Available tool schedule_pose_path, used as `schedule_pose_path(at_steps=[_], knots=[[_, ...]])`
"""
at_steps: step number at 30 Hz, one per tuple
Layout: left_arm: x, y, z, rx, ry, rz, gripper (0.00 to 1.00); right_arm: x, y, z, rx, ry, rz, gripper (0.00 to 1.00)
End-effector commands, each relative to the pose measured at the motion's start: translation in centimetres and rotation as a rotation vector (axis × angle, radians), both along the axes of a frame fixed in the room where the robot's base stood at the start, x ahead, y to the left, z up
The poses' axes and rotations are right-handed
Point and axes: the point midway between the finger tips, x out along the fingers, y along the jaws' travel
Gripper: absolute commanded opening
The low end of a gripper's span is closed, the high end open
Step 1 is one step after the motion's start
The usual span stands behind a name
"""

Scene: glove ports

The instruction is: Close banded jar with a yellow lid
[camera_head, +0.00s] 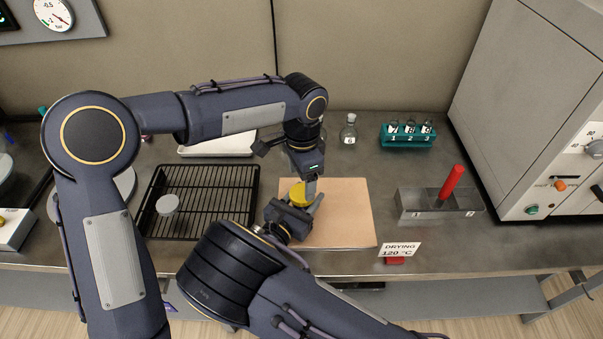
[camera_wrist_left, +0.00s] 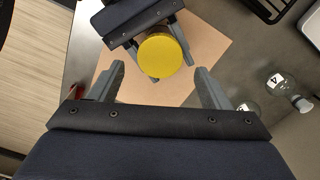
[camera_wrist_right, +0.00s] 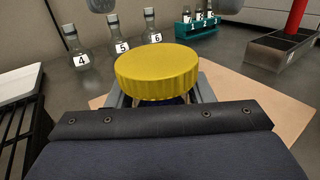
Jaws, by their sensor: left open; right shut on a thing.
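The yellow lid (camera_head: 298,193) is round with a ribbed rim. It sits level above the fingers of my right gripper (camera_head: 306,204) in the right wrist view (camera_wrist_right: 157,72). My left gripper (camera_head: 303,172) is open, pointing down above the lid. In the left wrist view its fingers (camera_wrist_left: 160,70) stand apart on either side of the lid (camera_wrist_left: 160,55), without visible contact.
A tan board (camera_head: 345,215) lies below the grippers. A black wire rack (camera_head: 225,205) with a pale disc (camera_head: 167,204) is on the left. A teal holder (camera_head: 408,138) with numbered flasks, a clear flask (camera_head: 348,132) and a metal tray (camera_head: 418,203) with a red cylinder (camera_head: 452,181) stand beyond.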

Motion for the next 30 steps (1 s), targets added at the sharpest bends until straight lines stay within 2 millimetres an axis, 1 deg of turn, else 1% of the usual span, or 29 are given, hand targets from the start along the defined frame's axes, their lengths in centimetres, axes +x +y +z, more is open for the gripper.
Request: schedule_pose_path(at_steps=[2,9,12,15,20,27,30], knots=[[0.0,-0.1,0.4,-0.003,0.001,0.076,0.71,0.0,0.0,0.0,-0.001,-0.001,0.000,0.00],[0.0,-0.2,2.2,-0.008,0.001,0.480,0.71,0.0,0.0,0.0,-0.001,-0.001,0.000,0.00],[0.1,-0.1,2.8,-0.010,-0.001,0.623,0.71,0.0,0.0,0.0,-0.001,-0.001,0.000,0.00],[0.1,-0.1,3.3,-0.011,-0.001,0.716,0.71,0.0,0.0,0.0,-0.001,-0.001,0.000,0.00],[0.1,-0.1,3.5,-0.011,-0.002,0.770,0.71,0.0,0.0,0.0,-0.001,-0.001,0.000,0.00],[0.1,-0.1,3.5,-0.011,-0.002,0.769,0.71,0.0,0.0,0.0,-0.001,-0.001,0.000,0.00],[0.1,-0.1,3.1,-0.009,-0.001,0.768,0.71,0.0,0.0,0.0,-0.001,-0.001,0.000,0.00]])
